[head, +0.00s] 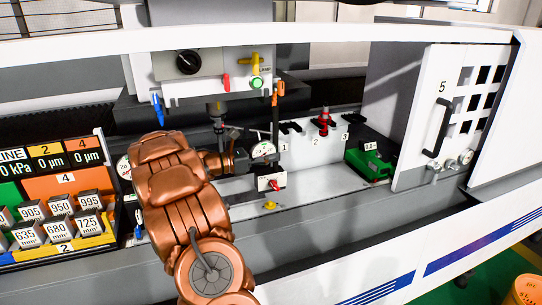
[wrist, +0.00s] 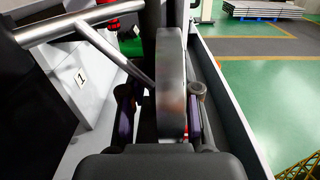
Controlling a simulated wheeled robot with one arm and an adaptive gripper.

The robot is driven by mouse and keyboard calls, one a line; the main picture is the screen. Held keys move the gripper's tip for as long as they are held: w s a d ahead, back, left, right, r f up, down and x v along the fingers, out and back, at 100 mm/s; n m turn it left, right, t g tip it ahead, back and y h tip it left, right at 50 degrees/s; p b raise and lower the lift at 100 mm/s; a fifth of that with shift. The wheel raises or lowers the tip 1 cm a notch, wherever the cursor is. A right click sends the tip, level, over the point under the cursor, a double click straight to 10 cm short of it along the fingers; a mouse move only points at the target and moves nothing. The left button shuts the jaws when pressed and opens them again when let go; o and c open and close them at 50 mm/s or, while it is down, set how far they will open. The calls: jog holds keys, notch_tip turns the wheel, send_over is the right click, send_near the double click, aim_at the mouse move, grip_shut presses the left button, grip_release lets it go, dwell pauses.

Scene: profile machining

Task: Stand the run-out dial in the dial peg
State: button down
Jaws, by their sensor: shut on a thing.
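My gripper (head: 240,157) reaches in from the left at the machine's work area, below the spindle head. In the wrist view my gripper (wrist: 165,105) is shut on a grey round body seen edge-on, which looks like the run-out dial (wrist: 171,75). In the head view a white-faced dial (head: 263,149) shows right at my fingertips. Silver rods (wrist: 90,22) cross the upper left of the wrist view, close to the held body. Under the dial stands a small block with a red lever (head: 271,181). I cannot make out the dial peg for certain.
A white panel numbered 1 to 3 (head: 305,149) carries black clips and a red tool (head: 323,122). A green box (head: 370,163) stands at right. A second dial (head: 124,167) shows beside my arm. A yellow knob (head: 270,205) sits at the front; the ledge right of it is clear.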

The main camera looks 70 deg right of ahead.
aim_at(275, 172)
jog(key=shift+s+r, duration=0.1)
jog(key=shift+r, duration=0.2)
jog(key=shift+f+b, duration=0.65)
jog(key=shift+f, duration=1.9)
jog(key=shift+p, duration=0.5)
dwell(0.4)
jog(key=shift+f+h+b, duration=0.3)
jog(key=shift+f, duration=0.85)
dwell(3.1)
